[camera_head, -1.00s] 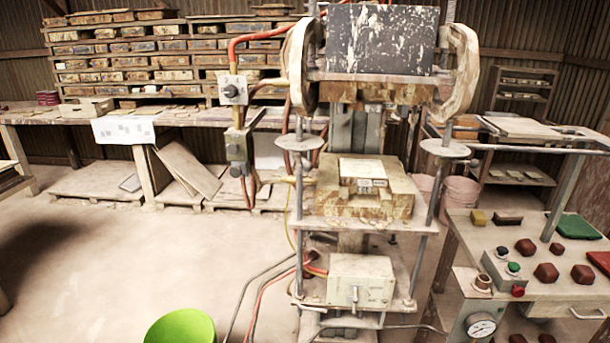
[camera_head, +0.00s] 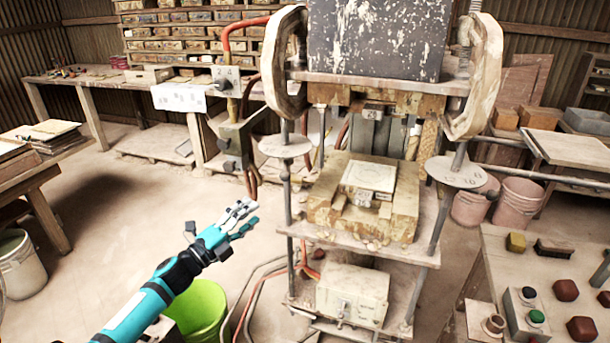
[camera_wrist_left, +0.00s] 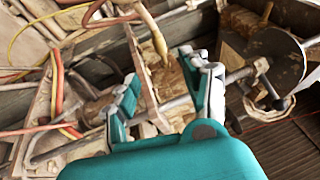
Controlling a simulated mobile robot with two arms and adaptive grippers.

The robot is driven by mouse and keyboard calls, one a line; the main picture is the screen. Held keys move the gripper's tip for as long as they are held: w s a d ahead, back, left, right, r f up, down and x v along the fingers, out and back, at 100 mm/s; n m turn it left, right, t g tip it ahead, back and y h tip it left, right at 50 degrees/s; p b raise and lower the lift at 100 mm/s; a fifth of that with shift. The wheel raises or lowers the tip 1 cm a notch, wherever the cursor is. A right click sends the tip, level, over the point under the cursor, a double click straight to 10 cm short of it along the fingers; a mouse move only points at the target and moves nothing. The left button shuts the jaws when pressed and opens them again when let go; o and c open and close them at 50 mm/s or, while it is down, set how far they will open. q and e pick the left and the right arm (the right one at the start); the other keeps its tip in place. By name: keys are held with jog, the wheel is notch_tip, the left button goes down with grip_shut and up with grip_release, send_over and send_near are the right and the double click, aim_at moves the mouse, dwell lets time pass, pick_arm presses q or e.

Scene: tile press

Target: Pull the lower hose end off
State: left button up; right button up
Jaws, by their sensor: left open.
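The press has a lower box (camera_head: 352,292) low on its frame. A red hose end (camera_head: 312,272) meets the left side of this box and looks attached there. My left gripper (camera_head: 243,216) is open and empty, left of the press and above the green bucket, apart from the hose. In the left wrist view its fingers (camera_wrist_left: 165,92) are spread, with press parts and hoses beyond them. A red hose (camera_wrist_left: 58,90) curves at the left of that view; I cannot tell whether it is the lower one. My right gripper is not in view.
A green bucket (camera_head: 200,310) stands below my left gripper. The press table (camera_head: 410,250) and its posts stand to the right. A button console (camera_head: 500,250) is at the far right. The floor left of the press is mostly clear.

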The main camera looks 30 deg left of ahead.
pick_arm(q)
jog(key=p, duration=0.2)
send_near(292, 179)
jog(key=x, duration=0.3)
jog(key=p+x, duration=0.1)
jog(key=x, duration=0.2)
jog(key=p+x, duration=0.1)
jog(key=x, duration=0.3)
jog(key=shift+w+a+f, duration=0.1)
jog(key=shift+a+f, duration=0.2)
jog(key=shift+a, duration=0.05)
jog(key=shift+w+d, duration=0.15)
jog(key=shift+w, duration=0.3)
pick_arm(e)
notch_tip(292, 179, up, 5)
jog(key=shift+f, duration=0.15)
pick_arm(q)
grip_shut()
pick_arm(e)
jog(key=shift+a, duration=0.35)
pick_arm(q)
jog(key=shift+f, duration=0.1)
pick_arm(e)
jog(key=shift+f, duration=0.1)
